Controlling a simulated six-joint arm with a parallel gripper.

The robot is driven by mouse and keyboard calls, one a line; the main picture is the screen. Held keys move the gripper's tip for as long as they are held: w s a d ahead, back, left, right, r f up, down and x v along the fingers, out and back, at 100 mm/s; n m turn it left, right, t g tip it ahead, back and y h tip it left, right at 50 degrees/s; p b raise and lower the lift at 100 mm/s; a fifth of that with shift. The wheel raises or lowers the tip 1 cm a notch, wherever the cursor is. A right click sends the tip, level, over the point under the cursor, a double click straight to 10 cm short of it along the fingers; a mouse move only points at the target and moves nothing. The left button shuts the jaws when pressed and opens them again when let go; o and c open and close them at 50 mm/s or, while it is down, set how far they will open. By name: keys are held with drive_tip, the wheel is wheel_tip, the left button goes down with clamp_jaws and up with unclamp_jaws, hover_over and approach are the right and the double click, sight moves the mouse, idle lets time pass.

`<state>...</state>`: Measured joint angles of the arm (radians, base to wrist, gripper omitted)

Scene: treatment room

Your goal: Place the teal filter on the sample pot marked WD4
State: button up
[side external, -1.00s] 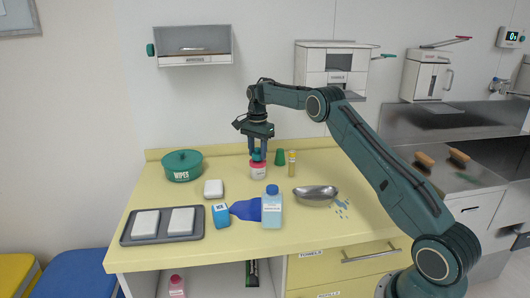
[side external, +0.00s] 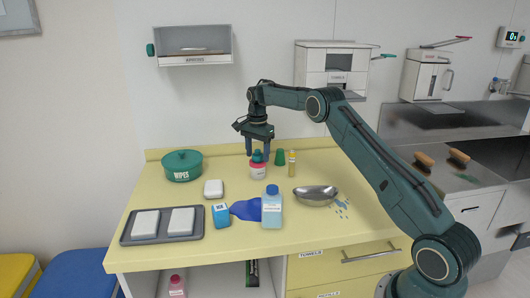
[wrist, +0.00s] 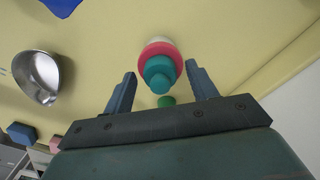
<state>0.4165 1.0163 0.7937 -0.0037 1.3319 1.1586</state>
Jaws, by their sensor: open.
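The teal filter (side external: 257,156) sits on top of a white sample pot with a pink-red band (side external: 258,171), at the back middle of the yellow counter. The pot's label is too small to read. My gripper (side external: 258,152) is just above, pointing down, with its fingers apart on either side of the filter. In the wrist view the teal filter (wrist: 160,76) shows between the two spread fingers, with a gap on each side. The pot's pink and white rim (wrist: 161,47) shows beyond it.
A green cone-like piece (side external: 280,157) and a yellow vial (side external: 291,163) stand close to the right of the pot.

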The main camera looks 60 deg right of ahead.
sight(257, 150)
drive_tip(key=shift+w+r, duration=0.1)
drive_tip(key=shift+r, duration=5.9)
drive_tip(key=shift+r, duration=0.1)
